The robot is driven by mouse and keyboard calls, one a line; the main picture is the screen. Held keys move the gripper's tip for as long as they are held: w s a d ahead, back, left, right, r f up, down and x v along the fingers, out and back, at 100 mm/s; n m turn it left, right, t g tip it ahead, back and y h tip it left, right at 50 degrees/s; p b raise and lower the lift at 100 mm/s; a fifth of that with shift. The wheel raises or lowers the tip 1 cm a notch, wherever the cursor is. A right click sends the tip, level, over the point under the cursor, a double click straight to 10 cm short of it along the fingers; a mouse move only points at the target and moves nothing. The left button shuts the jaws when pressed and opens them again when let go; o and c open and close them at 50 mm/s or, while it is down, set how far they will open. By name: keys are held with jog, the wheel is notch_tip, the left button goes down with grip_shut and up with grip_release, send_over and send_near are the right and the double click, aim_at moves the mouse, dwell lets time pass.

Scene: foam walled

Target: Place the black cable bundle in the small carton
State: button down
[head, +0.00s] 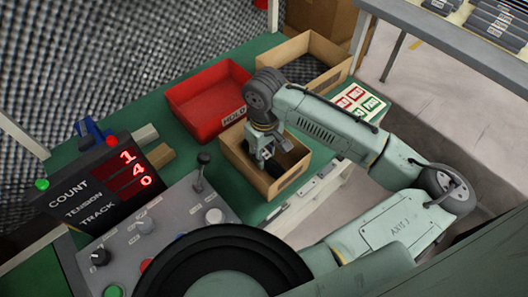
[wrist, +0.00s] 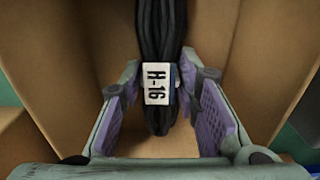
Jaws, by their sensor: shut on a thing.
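The black cable bundle (wrist: 157,28) has a white tag reading H-16. It runs between the carton walls in the wrist view and shows as a dark shape (head: 291,178) inside the small carton in the head view. The small carton (head: 243,174) is an open tan box on the green bench. My gripper (wrist: 165,80) is shut on the bundle near its tag, with a purple-padded finger on each side. In the head view my gripper (head: 266,158) reaches down into the carton. I cannot tell whether the bundle touches the carton floor.
A red HOLD bin (head: 205,115) stands behind and left of the carton. A larger tan box (head: 310,45) is behind it. A COUNT display (head: 100,190) and a control panel (head: 150,235) with a lever are at left. A label card (head: 358,102) lies right.

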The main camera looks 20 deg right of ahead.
aim_at(264, 154)
jog(key=shift+f, duration=0.2)
jog(key=c, duration=1.2)
grip_release()
notch_tip(264, 154, up, 12)
jog(key=b, duration=0.1)
jog(key=shift+r, duration=0.15)
